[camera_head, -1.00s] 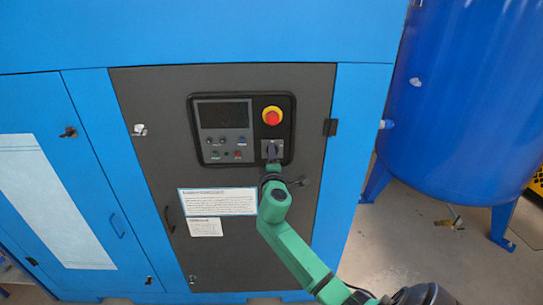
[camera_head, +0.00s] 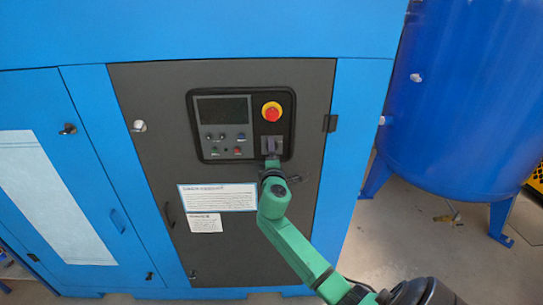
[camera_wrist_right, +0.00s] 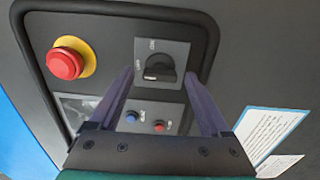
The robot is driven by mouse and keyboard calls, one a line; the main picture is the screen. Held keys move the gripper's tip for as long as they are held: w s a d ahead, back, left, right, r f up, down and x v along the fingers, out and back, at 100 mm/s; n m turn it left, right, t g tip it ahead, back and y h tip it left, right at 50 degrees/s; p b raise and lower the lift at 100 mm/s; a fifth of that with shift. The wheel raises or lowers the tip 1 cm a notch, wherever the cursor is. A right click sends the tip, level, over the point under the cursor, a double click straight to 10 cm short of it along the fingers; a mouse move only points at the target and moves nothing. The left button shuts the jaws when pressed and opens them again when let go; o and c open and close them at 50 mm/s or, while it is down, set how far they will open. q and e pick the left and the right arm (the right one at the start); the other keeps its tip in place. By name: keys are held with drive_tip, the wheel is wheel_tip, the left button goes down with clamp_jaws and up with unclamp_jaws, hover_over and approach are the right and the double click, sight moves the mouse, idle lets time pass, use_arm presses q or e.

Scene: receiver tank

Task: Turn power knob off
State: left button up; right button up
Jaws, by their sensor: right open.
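The power knob (camera_head: 271,143) is a dark rotary switch on a grey square plate at the lower right of the control panel. In the right wrist view the knob (camera_wrist_right: 159,68) shows with small markings on its plate, too blurred to read surely. My right gripper (camera_head: 272,161) is just below the knob in the head view. In the wrist view its two fingers (camera_wrist_right: 162,82) are spread, one on each side of the knob, with clear gaps; I cannot tell how deep they reach. My left gripper is not in view.
A red emergency stop (camera_head: 271,113) on a yellow ring sits directly above the knob. A dark screen (camera_head: 222,112) and small buttons (camera_head: 225,137) lie to its left. A blue tank (camera_head: 455,105) stands at right.

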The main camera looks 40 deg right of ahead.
drive_tip(key=b+v, duration=0.3)
drive_tip(key=v, duration=1.1)
drive_tip(key=shift+s+a, duration=0.2)
